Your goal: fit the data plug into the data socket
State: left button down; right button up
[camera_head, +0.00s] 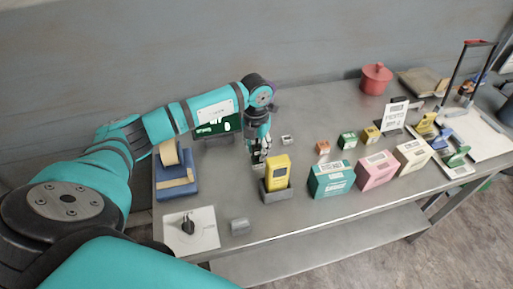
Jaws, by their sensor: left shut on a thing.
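My left gripper (260,156) points down over the steel table, just behind a yellow handheld device (277,172) that stands upright in a grey cradle (276,197). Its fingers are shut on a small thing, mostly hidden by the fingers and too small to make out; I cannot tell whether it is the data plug. A small pale grey box (286,140) sits on the table right of the gripper, apart from it. I cannot make out the data socket for certain. My right gripper is not in view.
Teal (331,179), pink (377,171) and cream (413,155) cartons line the front right. A red pot (376,79) stands behind.

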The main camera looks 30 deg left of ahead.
pick_arm(q)
jog(key=shift+f+b, duration=0.45)
jog(key=shift+f, duration=0.1)
jog(key=c, duration=0.8)
grip_release()
jog(key=shift+c, duration=0.2)
jog(key=shift+r, duration=0.1)
notch_tip(320, 180, up, 12)
jog(key=shift+a+f, duration=0.1)
